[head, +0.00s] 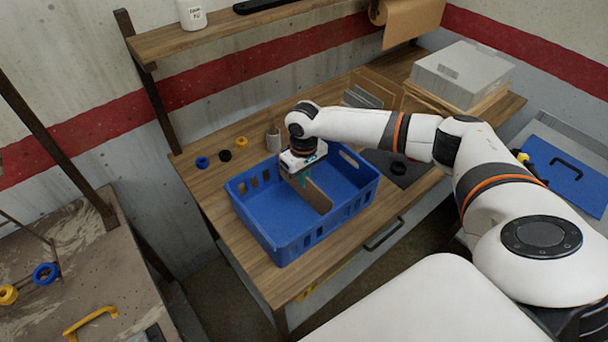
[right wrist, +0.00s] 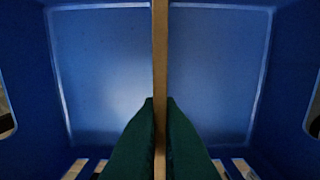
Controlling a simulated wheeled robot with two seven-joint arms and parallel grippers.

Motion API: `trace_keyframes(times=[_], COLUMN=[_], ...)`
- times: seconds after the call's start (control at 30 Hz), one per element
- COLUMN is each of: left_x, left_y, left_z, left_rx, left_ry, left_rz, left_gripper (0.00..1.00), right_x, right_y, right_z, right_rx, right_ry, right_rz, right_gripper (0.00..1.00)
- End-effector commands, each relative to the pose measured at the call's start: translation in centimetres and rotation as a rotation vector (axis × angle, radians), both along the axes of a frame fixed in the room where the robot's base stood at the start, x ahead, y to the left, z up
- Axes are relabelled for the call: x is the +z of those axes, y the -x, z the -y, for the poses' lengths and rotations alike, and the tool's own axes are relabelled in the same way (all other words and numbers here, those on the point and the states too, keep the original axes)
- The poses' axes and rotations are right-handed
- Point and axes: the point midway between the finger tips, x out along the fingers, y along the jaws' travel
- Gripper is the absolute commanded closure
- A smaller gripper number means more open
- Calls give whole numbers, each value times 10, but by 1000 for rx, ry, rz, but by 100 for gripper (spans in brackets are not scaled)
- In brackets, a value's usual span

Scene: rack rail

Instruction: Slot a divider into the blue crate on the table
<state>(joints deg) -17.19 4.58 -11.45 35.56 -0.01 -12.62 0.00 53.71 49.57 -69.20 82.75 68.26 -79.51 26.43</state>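The blue crate (head: 285,235) stands on the wooden table in the head view. A thin brown divider (head: 315,196) stands upright inside it, across the middle. My right gripper (head: 303,182) is over the crate with its fingers at the divider's upper edge. In the right wrist view the two green fingertips (right wrist: 160,100) press on both sides of the divider (right wrist: 160,45), with crate floor (right wrist: 100,70) showing on either side. Whether the divider's ends sit in slots is hidden. My left gripper is not in view.
More divider panels (head: 366,92) stand in a rack at the back of the table. A grey box (head: 462,74) is at the back right. Small rings (head: 225,156) and a cup (head: 272,138) lie behind the crate. A shelf (head: 240,28) runs above.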

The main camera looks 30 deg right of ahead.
Motion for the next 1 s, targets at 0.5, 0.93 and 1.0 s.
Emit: trace_keyframes(times=[0.5,0.93,1.0], left_x=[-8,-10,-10], left_y=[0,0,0], left_z=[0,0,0], left_rx=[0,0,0], left_ry=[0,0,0], left_rz=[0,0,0], left_gripper=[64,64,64], right_x=[-22,-28,-28], right_y=[0,0,0], right_z=[0,0,0], right_rx=[-1,0,0], right_ry=[-1,0,0], right_rz=[0,0,0], right_gripper=[100,100,100])
